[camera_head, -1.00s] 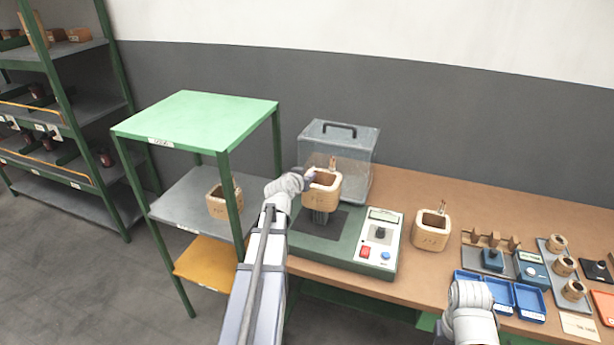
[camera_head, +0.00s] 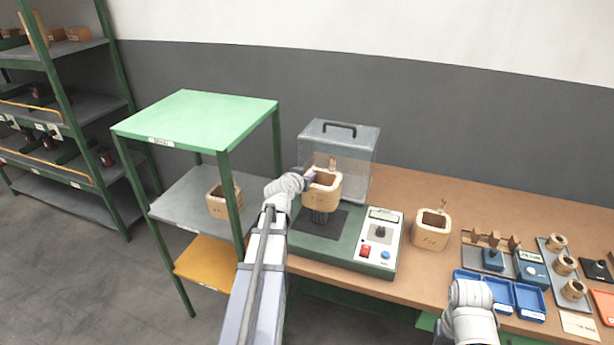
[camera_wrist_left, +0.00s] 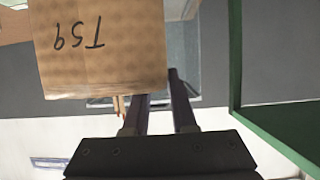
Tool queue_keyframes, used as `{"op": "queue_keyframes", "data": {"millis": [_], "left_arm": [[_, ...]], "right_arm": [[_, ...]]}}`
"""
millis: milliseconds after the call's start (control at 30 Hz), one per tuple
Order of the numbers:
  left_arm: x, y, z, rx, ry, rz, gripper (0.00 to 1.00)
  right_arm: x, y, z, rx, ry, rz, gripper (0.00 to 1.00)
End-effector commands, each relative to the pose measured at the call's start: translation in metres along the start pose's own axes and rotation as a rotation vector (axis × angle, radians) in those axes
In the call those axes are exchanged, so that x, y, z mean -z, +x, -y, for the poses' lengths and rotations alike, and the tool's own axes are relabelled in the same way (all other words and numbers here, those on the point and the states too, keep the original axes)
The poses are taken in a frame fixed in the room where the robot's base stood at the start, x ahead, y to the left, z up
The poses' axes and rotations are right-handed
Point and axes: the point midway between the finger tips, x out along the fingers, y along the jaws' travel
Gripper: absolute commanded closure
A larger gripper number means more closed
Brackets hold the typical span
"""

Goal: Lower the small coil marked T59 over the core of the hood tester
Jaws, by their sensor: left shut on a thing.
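The small coil marked T59 (camera_head: 321,193) is a squarish tan block with a hollow middle, held in the air above the hood tester (camera_head: 310,247). Its mark shows upside down in the left wrist view (camera_wrist_left: 100,48). My left gripper (camera_head: 309,178) is shut on the coil's wall at its upper left. Its two dark fingers show beside the coil in the left wrist view (camera_wrist_left: 160,100).
The clear hood (camera_head: 355,150) with a black handle stands behind the core. Another tan coil (camera_head: 430,236) stands on the bench (camera_head: 480,200) right of the tester. A green stand (camera_head: 195,118) holds another coil (camera_head: 218,205) at left. Blue trays (camera_head: 528,300) lie at right.

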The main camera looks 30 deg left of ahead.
Motion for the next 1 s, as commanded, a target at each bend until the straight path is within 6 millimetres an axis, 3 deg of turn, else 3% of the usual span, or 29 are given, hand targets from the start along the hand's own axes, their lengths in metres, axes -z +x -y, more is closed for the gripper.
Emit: {"op": "queue_keyframes", "data": {"millis": [1000], "left_arm": [[-0.028,0.012,0.0,0.001,-0.002,-0.002,1.0]], "right_arm": [[0.002,0.03,0.003,0.0,0.0,0.0,0.5]]}}
